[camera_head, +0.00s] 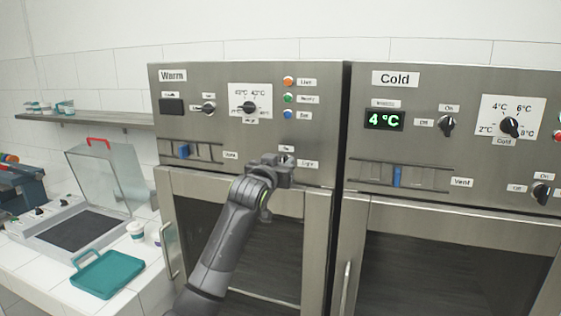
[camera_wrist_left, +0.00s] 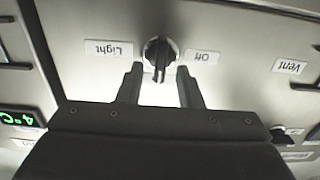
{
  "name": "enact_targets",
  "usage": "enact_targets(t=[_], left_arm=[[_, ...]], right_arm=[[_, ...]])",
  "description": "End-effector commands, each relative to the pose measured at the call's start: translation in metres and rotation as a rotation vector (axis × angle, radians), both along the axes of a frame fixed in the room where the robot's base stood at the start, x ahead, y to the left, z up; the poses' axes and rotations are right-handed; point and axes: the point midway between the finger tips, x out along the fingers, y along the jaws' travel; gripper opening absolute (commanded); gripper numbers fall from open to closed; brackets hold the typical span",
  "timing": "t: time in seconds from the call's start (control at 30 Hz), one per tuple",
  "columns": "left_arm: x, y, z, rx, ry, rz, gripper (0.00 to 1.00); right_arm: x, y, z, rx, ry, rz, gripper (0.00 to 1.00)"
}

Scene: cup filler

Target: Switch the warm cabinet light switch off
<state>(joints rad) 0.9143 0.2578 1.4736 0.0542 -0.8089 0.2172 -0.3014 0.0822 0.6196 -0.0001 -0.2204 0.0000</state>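The warm cabinet (camera_head: 320,120) carries the label "Warm" and stands left of the cold one. Its light switch, a dark round knob (camera_wrist_left: 160,55), shows in the left wrist view between upside-down "Light" and "Off" labels. The knob's handle stands vertical in that picture. In the head view the knob is hidden behind my left gripper (camera_head: 276,167), near the "Light" label (camera_head: 308,163). In the left wrist view my left gripper (camera_wrist_left: 160,78) is open, one finger on each side of the knob's handle. I cannot tell whether the fingers touch it. My right gripper is not in view.
The warm door handle (camera_head: 170,250) and the cold door handle (camera_head: 346,288) stick out below. The cold cabinet (camera_head: 450,190) has its own knobs at right. A teal tray (camera_head: 108,275) lies on the counter at left, in front of a clear-lidded box (camera_head: 106,178).

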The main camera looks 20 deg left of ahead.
Motion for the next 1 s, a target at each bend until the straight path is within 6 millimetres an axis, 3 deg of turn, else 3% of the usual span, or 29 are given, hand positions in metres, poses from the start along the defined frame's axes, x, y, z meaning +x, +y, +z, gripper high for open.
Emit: enact_targets(t=[0.27, 0.53, 1.0], left_arm=[[0.0009, -0.0002, -0.0001, 0.000, 0.000, 0.000, 0.33], [0.0008, -0.0002, -0.0003, 0.000, 0.000, 0.000, 0.00], [0.0010, 0.0010, -0.0001, -0.073, 0.003, 0.000, 0.00]], right_arm=[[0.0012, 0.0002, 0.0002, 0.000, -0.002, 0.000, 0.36], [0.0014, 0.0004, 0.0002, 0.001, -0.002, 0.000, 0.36], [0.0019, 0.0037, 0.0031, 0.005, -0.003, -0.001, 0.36]])
